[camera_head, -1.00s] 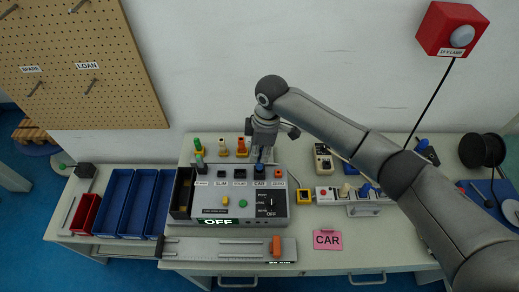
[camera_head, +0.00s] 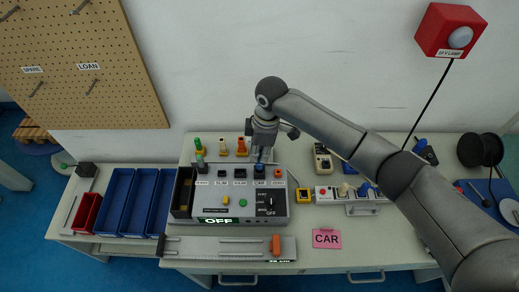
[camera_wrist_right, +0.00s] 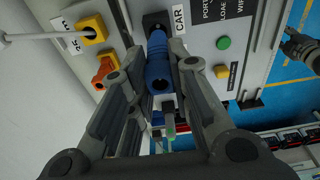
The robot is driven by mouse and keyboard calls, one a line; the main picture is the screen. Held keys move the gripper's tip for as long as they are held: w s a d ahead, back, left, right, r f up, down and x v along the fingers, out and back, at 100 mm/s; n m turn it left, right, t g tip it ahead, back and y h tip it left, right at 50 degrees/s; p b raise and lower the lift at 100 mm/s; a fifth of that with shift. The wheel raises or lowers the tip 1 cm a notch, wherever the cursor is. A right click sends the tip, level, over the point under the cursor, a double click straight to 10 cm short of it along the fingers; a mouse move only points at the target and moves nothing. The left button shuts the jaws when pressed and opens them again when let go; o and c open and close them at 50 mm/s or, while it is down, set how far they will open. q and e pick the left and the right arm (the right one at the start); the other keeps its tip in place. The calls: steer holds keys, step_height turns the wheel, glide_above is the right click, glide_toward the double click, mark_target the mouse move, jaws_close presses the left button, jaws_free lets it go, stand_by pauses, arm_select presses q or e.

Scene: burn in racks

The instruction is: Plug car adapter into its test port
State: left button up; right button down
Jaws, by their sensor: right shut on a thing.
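The blue car adapter (camera_wrist_right: 158,68) is between the fingers of my right gripper (camera_wrist_right: 156,52), which is shut on it. Its far end meets the black CAR port (camera_wrist_right: 154,20); how deep it sits cannot be told. In the head view my right gripper (camera_head: 262,150) points down over the test panel (camera_head: 235,213), with the blue adapter (camera_head: 260,168) below it at the CAR label (camera_head: 260,184). A grey gripper, apparently my left one (camera_wrist_right: 302,46), hangs at the right edge of the right wrist view; its jaws are unclear.
Several coloured adapters, one with a green top (camera_head: 197,144), stand behind the panel. A rotary knob (camera_head: 271,202), blue bins (camera_head: 115,203) and a pink CAR card (camera_head: 326,239) are nearby.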

mark_target(259, 159)
steer(key=shift+p, duration=0.35)
stand_by(0.3)
steer(key=shift+f+b, duration=0.85)
steer(key=shift+f, duration=0.75)
stand_by(0.3)
steer(key=shift+s+f, duration=0.2)
steer(key=shift+f, duration=0.3)
steer(key=c, duration=1.3)
jaws_free()
steer(key=shift+w, duration=0.2)
steer(key=shift+o, duration=0.2)
steer(key=shift+r, duration=0.15)
step_height(259, 159, up, 12)
steer(key=d, duration=0.1)
steer(key=shift+d, duration=0.25)
